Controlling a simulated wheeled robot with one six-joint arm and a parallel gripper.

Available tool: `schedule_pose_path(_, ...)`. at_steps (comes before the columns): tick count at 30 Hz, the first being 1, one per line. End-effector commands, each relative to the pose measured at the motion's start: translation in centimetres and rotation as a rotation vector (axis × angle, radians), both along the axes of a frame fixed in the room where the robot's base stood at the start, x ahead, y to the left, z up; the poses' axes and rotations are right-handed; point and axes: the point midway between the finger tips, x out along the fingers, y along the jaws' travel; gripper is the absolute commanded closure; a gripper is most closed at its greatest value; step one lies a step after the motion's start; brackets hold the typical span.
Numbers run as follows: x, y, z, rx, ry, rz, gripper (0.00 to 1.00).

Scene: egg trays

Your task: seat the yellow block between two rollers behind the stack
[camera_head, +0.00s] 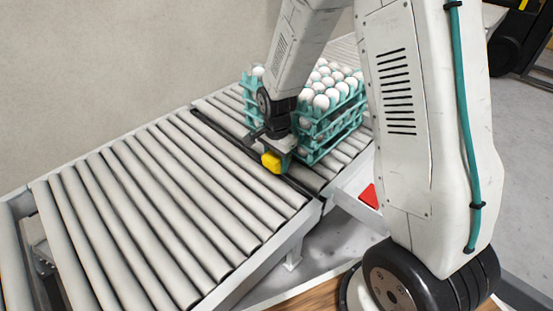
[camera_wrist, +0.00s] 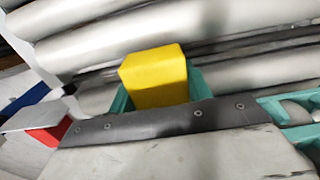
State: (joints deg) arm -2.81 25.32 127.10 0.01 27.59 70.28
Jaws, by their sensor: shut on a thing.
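The yellow block (camera_head: 272,161) is held at the end of my gripper (camera_head: 277,150), low over the roller conveyor. It also shows in the wrist view (camera_wrist: 155,78), upright behind a dark bolted plate, with teal edges on both sides of it. Rollers lie behind it in that view. The stack of teal egg trays (camera_head: 318,152) with white eggs stands on the conveyor just beyond my gripper, partly hidden by my arm. My gripper is shut on the block. I cannot tell whether the block touches the rollers.
Empty rollers (camera_head: 150,205) fill the near left conveyor section. A dark gap (camera_head: 238,148) separates it from the section under the trays. A red patch (camera_head: 369,196) sits beside the conveyor, and it shows in the wrist view (camera_wrist: 48,134). A plain wall runs behind.

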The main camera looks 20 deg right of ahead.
Motion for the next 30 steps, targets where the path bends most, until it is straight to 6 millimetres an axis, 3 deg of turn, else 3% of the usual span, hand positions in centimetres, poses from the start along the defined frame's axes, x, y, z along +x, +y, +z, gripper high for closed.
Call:
schedule_pose_path(23, 0.0, 0.0, -1.2, 0.000, 0.000, 0.000, 0.87)
schedule_pose_path(24, 0.0, 0.0, -1.2, 0.000, 0.000, 0.000, 0.45)
schedule_pose_path(26, 0.0, 0.0, -1.2, 0.000, 0.000, 0.000, 0.29)
schedule_pose_path(30, 0.0, 0.0, -1.2, 0.000, 0.000, 0.000, 0.26)
